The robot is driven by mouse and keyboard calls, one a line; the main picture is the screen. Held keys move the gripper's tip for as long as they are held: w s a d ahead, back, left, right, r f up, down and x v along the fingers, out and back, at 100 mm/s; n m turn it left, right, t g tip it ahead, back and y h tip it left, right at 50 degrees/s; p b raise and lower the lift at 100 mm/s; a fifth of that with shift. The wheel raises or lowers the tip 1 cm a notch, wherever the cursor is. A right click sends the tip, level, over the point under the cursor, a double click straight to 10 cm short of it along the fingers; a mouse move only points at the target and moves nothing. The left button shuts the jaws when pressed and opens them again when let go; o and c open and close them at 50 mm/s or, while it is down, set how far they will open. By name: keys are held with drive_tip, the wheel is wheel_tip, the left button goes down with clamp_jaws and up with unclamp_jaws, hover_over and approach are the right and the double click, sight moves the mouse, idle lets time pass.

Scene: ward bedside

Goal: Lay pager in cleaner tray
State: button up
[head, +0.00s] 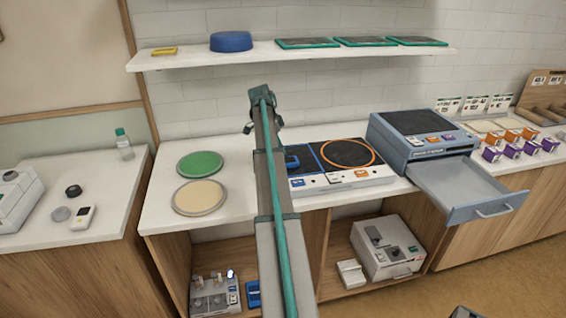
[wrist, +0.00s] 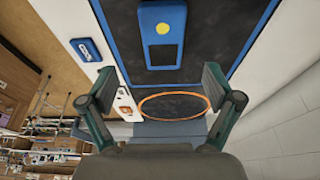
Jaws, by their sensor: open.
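The pager seems to be the blue handset with a dark screen and yellow dot (wrist: 162,38). It lies flat on the blue-bordered black pad; in the head view it shows partly behind my arm (head: 293,161). My gripper (wrist: 160,88) is open and empty above the two-pad station (head: 318,183), its fingers apart, with the pager ahead of them in the wrist view. The cleaner (head: 405,135) is a blue-grey box at the right of the counter. Its tray (head: 460,185) is pulled out and looks empty.
An orange ring pad (head: 347,153) lies between the pager and the cleaner. Green (head: 200,164) and beige (head: 199,197) discs are left of my arm. A shelf (head: 300,50) hangs above. Orange and purple boxes (head: 510,150) stand at the far right.

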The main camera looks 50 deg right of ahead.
drive_tip(key=shift+d+p+x, duration=0.1)
drive_tip(key=shift+p+x, duration=0.65)
drive_tip(key=shift+x, duration=1.05)
drive_tip(key=shift+d+p+x, duration=0.15)
drive_tip(key=shift+p+x, duration=0.55)
drive_tip(key=shift+x, duration=1.15)
drive_tip(key=shift+w+r, duration=0.1)
drive_tip(key=c, duration=1.4)
